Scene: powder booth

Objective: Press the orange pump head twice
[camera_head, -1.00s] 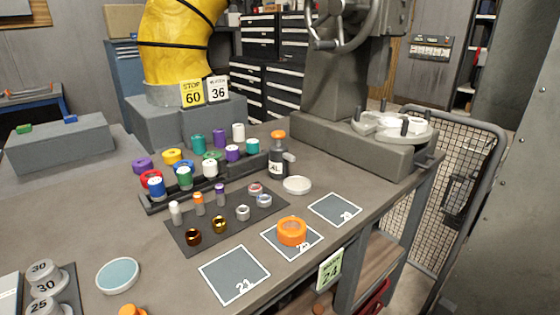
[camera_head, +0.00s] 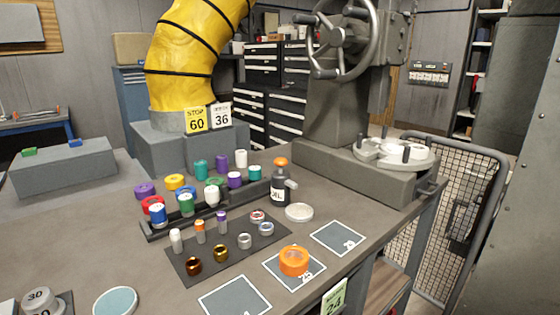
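The orange pump head (camera_head: 281,161) tops a dark bottle (camera_head: 281,187) with a pale label that looks like it ends in "L". The bottle stands upright on the workbench, at the right end of the black rack and in front of the grey machine base. A small grey spout or knob sticks out to its right. My gripper is not in view, and nothing touches the pump head.
A black rack (camera_head: 150,232) of coloured spools and a dark mat (camera_head: 190,272) with small parts lie left of the bottle. A white round dish (camera_head: 299,212) sits close in front of it. A grey machine (camera_head: 345,165) stands behind.

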